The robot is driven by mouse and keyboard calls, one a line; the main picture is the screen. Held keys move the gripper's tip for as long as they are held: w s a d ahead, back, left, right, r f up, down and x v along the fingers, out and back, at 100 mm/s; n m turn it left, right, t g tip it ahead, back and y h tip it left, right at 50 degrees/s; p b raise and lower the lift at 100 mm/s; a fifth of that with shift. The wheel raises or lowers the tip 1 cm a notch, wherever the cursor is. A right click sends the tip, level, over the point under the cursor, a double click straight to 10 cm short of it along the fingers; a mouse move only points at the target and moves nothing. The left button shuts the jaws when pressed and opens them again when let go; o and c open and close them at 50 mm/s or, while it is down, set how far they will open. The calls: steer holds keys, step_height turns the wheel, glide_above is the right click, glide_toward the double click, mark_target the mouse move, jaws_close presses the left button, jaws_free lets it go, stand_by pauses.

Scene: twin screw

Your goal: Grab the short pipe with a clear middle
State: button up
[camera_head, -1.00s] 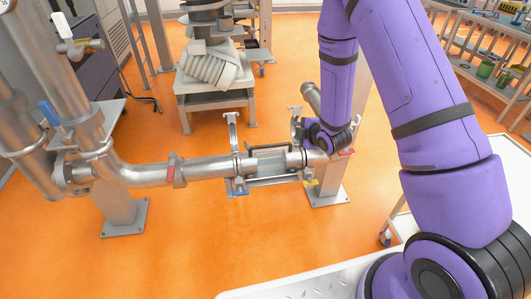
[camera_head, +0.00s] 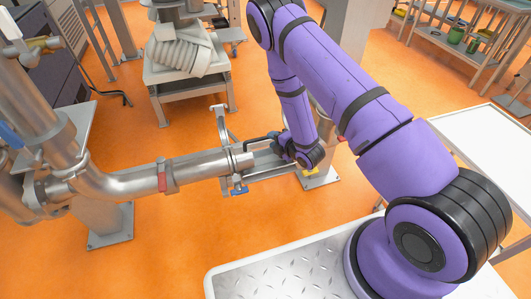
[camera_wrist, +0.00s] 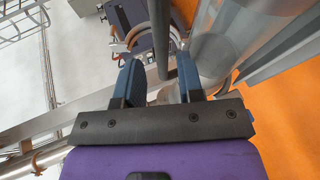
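The short pipe with a clear middle (camera_head: 264,159) sits in line with the steel pipe run in the head view. Its right part is hidden behind my arm. A dark handle bar runs along it and shows in the wrist view (camera_wrist: 159,35), with the clear tube (camera_wrist: 213,52) to its right. My gripper (camera_wrist: 158,72) has its two blue-grey fingers apart, and the bar lies between them in the picture. I cannot tell whether either finger touches the bar. In the head view my wrist is just above the pipe's right part, and the fingertips are mostly hidden.
The steel pipe (camera_head: 205,168) continues left to thick upright pipes. A stand with grey machinery (camera_head: 187,88) is behind.

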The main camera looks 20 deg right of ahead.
mark_target(264, 143)
steer(key=shift+x, duration=3.15)
steer(key=shift+a, duration=0.1)
jaws_close()
steer(key=shift+s+f, duration=0.1)
